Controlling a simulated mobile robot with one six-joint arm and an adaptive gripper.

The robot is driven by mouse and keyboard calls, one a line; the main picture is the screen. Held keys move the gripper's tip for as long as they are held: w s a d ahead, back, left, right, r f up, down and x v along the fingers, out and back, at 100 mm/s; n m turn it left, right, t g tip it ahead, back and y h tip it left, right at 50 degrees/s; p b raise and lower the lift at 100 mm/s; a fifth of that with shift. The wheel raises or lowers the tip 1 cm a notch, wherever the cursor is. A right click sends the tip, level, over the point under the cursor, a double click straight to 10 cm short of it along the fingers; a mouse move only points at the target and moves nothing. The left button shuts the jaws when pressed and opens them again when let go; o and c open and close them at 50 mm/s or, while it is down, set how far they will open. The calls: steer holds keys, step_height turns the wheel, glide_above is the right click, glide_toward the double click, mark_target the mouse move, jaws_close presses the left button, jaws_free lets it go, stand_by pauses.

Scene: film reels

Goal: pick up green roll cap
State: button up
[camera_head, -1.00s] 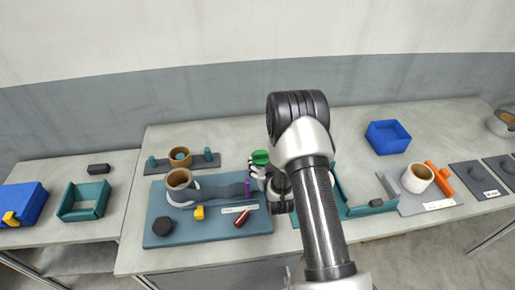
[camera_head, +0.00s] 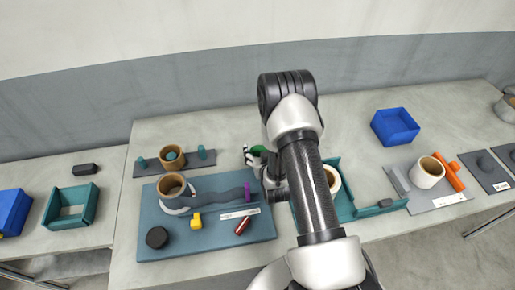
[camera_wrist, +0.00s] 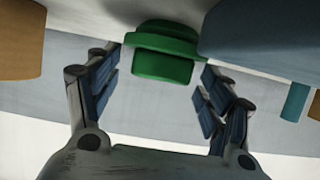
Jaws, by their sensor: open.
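The green roll cap (camera_wrist: 165,52) has a wide flange and a narrower part. In the wrist view it is at the top middle, between the two fingertips of my gripper (camera_wrist: 158,82). The fingers are spread with a gap around the cap, and I cannot tell whether either touches it. In the head view the cap (camera_head: 257,149) shows as a small green patch, partly hidden by my gripper (camera_head: 252,157) and arm. It sits behind the blue-grey mat (camera_head: 205,245), near that mat's right end.
A brown roll (camera_head: 172,184), a yellow piece (camera_head: 196,221), a purple piece (camera_head: 247,191) and a dark red cylinder (camera_head: 243,225) are on the mat. A teal tray (camera_head: 346,211) is partly behind my arm. A blue bin (camera_head: 395,126) stands back right.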

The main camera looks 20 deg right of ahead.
steer(key=shift+s+r, duration=0.15)
steer(key=shift+s, duration=0.2)
steer(key=shift+c, duration=0.4)
steer(key=c, duration=1.1)
steer(key=shift+o, duration=0.2)
